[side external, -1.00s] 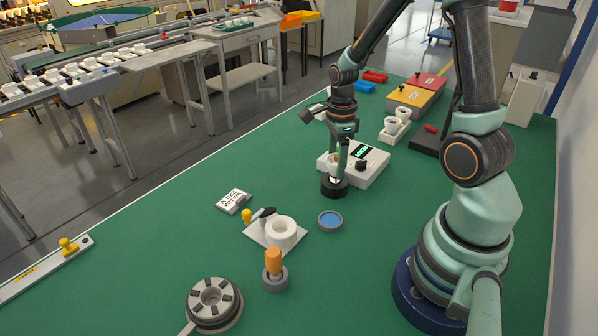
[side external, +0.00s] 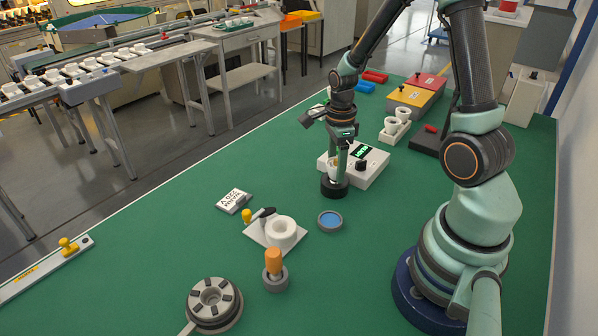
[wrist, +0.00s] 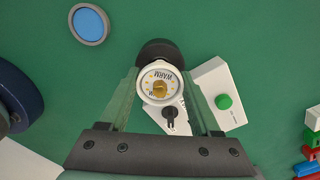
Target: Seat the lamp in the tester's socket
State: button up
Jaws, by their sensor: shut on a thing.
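My gripper (wrist: 160,86) is shut on the lamp (wrist: 161,76), a round white piece with a yellow centre and WARM lettering, seen from above in the wrist view. In the side view, my gripper points down and the pale lamp (side external: 333,168) shows between its fingers, at the top of the black round socket (side external: 335,188). The socket also shows behind the lamp in the wrist view (wrist: 157,48). The lamp's lower end is hidden, so I cannot tell how deep it sits. The white tester (side external: 366,178) with a lit green display stands right beside the socket.
A blue-topped round dish (side external: 330,220) lies in front of the socket. A white ring on a plate (side external: 281,233) and an orange-handled tool (side external: 273,262) stand nearer. White cups (side external: 390,130) and yellow and red boxes (side external: 410,97) stand behind the tester.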

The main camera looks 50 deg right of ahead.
jog(key=shift+f, duration=0.2)
jog(key=o, duration=1.4)
notch_tip(320, 180, up, 12)
jog(key=shift+r, duration=0.1)
